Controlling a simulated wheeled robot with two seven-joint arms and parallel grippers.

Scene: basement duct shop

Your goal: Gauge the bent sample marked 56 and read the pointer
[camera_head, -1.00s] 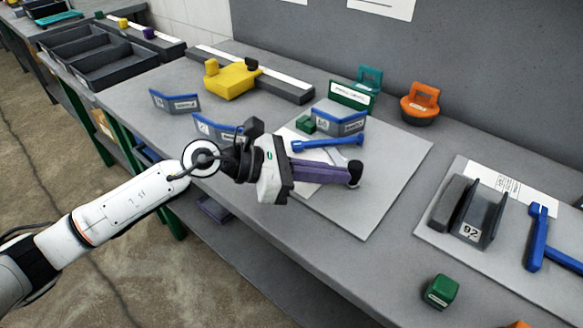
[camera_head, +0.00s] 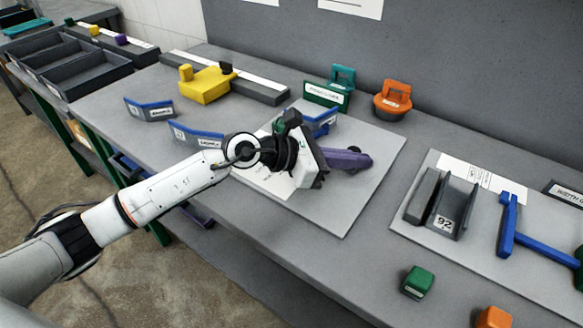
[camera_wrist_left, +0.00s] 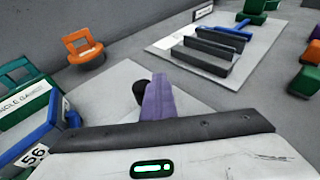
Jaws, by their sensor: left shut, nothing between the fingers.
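The bent sample marked 56 (camera_wrist_left: 48,137) is a blue-edged folded plate. Its label shows at the lower left of the left wrist view. In the head view the blue plate (camera_head: 325,119) stands behind my left gripper and is partly covered by it. A green gauge sign (camera_head: 326,94) stands behind the sample. The pointer and its scale cannot be made out. My right gripper is out of view.
Two more bent samples (camera_head: 148,109) (camera_head: 196,135) stand at the left. A yellow block (camera_head: 206,85) and an orange handled piece (camera_head: 393,98) are behind. A second board (camera_head: 470,245) holds a channel marked 92 (camera_head: 455,207). A green block (camera_head: 417,282) sits near the front edge.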

